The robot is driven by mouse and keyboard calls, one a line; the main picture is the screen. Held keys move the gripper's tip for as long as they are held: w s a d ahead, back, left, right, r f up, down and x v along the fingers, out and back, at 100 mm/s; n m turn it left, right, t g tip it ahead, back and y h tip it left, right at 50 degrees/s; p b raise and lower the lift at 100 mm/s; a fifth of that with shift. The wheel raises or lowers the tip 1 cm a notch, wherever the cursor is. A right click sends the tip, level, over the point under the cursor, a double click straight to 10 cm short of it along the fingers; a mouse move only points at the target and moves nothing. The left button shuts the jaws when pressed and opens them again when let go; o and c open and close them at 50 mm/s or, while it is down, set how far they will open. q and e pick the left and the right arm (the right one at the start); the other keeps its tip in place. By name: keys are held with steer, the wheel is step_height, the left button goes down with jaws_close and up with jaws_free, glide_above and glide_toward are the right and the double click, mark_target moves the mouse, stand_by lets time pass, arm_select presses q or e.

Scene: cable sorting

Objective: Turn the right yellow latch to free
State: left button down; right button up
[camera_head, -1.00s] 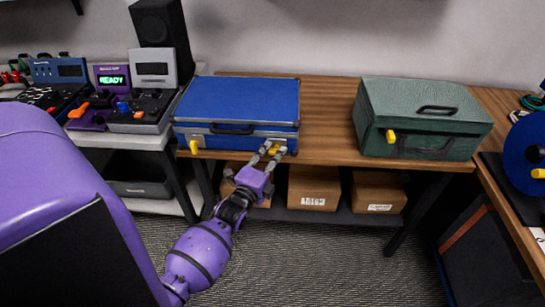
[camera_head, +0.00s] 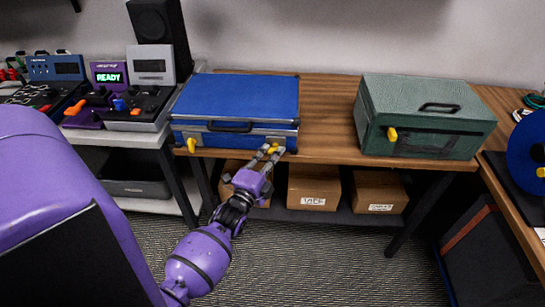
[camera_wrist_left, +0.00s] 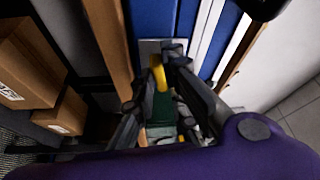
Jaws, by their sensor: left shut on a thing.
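The blue case (camera_head: 238,100) lies on the wooden table with its front facing me. Its right yellow latch (camera_head: 276,148) is at the right of the front, and its left yellow latch (camera_head: 191,145) is tilted at the left. My left gripper (camera_head: 269,153) reaches up to the right latch, shut on it. In the left wrist view the yellow latch (camera_wrist_left: 158,73) shows between the dark fingers, against a metal plate on the case; the fingers partly cover it. My right gripper is not in view.
A green case (camera_head: 420,112) with a yellow latch (camera_head: 392,133) stands to the right on the table (camera_head: 328,120). Cardboard boxes (camera_head: 313,187) sit on the shelf below. Electronic devices (camera_head: 150,85) stand at the left. Bare tabletop lies between the cases.

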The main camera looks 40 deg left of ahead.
arm_select(q)
steer(key=n+y+b, duration=0.1)
steer(key=n+y, duration=0.1)
steer(key=n, duration=0.4)
steer(key=n+y+b, duration=0.2)
steer(key=n+y, duration=0.1)
steer(key=n, duration=0.4)
steer(key=n+y+b, duration=0.2)
steer(key=n+y, duration=0.1)
steer(key=n, duration=0.3)
steer(key=shift+w+d+f+n+t, duration=0.25)
steer(key=shift+d+f+n+t, duration=0.05)
steer(key=shift+d+f+n, duration=0.1)
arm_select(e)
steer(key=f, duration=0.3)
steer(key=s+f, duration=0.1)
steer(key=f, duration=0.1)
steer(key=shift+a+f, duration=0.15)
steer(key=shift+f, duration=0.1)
arm_select(q)
steer(key=shift+y+b, duration=0.3)
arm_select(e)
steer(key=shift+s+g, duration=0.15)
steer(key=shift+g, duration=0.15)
arm_select(q)
steer(key=c, duration=1.8)
jaws_free()
steer(key=shift+c, duration=0.2)
steer(key=shift+o, duration=0.4)
